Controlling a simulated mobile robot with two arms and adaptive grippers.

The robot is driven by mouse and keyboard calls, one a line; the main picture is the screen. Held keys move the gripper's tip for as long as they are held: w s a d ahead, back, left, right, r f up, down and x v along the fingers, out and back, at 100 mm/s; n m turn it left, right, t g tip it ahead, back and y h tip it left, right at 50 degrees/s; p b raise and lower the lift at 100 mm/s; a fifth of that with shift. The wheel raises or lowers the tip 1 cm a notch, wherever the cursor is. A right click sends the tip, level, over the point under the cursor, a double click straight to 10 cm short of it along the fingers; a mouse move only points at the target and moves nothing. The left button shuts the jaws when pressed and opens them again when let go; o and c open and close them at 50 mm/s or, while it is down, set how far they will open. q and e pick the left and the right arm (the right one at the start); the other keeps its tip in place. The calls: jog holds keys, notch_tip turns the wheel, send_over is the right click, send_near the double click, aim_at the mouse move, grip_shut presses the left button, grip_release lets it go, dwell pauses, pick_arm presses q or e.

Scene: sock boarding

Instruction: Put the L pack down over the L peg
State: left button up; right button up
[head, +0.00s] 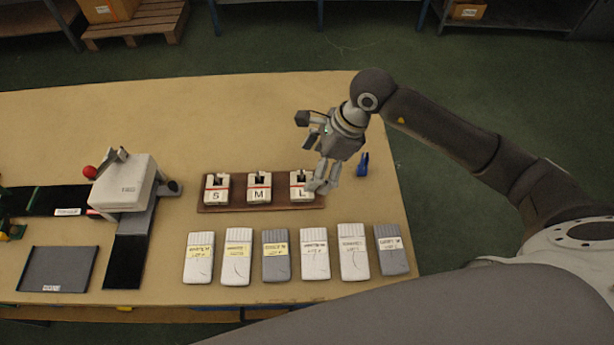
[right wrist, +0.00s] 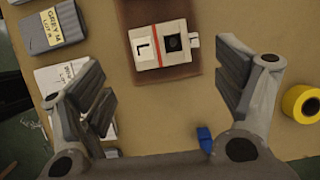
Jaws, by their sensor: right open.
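The white L pack (head: 298,194), with a red stripe and a black L label, sits at the right end of a brown board. In the right wrist view the L pack (right wrist: 147,59) lies flat, with a dark square in its top face. That dark square seems to be the L peg (right wrist: 173,42) in its opening; I cannot tell how deep the peg goes. My right gripper (head: 321,184) is open and empty, just to the right of and above the L pack. Its spread fingers also show in the right wrist view (right wrist: 166,82), clear of the pack. My left gripper is not in view.
The brown board (head: 250,207) also bears white S (head: 217,196) and M (head: 259,194) packs. Several white and grey sock packs (head: 314,262) lie in front. A blue clip (head: 362,165) lies right of the board. A yellow roll (right wrist: 303,103) shows in the wrist view.

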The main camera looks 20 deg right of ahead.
jog(key=v, duration=0.5)
jog(key=shift+r+b, duration=0.2)
jog(key=shift+b, duration=0.1)
dwell(1.1)
